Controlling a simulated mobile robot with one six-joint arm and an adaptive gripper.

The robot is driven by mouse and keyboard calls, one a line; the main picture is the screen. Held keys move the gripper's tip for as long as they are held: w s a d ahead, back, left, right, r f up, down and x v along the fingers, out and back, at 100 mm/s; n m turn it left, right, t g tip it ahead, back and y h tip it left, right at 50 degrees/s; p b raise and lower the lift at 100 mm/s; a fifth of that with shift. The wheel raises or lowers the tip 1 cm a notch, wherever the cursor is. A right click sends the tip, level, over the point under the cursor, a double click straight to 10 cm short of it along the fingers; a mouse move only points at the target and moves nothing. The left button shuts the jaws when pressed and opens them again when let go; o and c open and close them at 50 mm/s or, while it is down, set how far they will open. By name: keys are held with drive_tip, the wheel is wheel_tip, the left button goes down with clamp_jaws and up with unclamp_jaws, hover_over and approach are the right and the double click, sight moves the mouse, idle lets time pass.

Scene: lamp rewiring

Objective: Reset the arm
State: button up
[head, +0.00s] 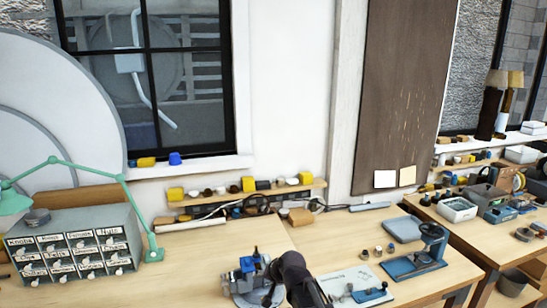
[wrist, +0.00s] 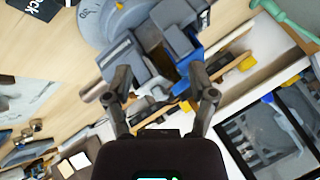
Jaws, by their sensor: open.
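My gripper (wrist: 161,97) shows in the wrist view with its two dark fingers spread apart and nothing between them. A blue and grey vise (wrist: 150,50) on a round, marked base (wrist: 92,28) lies just beyond the fingertips; I cannot tell whether they touch it. In the head view my dark arm (head: 297,278) rises at the bottom middle, close beside the vise (head: 250,272) on the wooden bench (head: 205,262). The gripper's fingers are hard to make out there.
A labelled drawer cabinet (head: 72,247) and a green jointed lamp (head: 98,172) stand at left. A blue-based tool (head: 415,265) and a grey tray (head: 403,229) sit to the right. A low shelf (head: 240,197) with small parts runs along the wall. The bench left of the vise is clear.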

drive_tip(key=s+d+f+n+g+h+b, duration=0.1)
drive_tip(key=s+d+f+g+h, duration=0.1)
drive_tip(key=s+d, duration=0.6)
drive_tip(key=s+d+f+n+g+h+b, duration=0.1)
drive_tip(key=s+d+f+g+h, duration=0.2)
drive_tip(key=s+d+f, duration=0.2)
drive_tip(key=s+d, duration=0.3)
drive_tip(key=d, duration=0.4)
drive_tip(key=shift+f+g+b, duration=0.2)
drive_tip(key=shift+g+b, duration=0.15)
drive_tip(key=shift+g, duration=0.05)
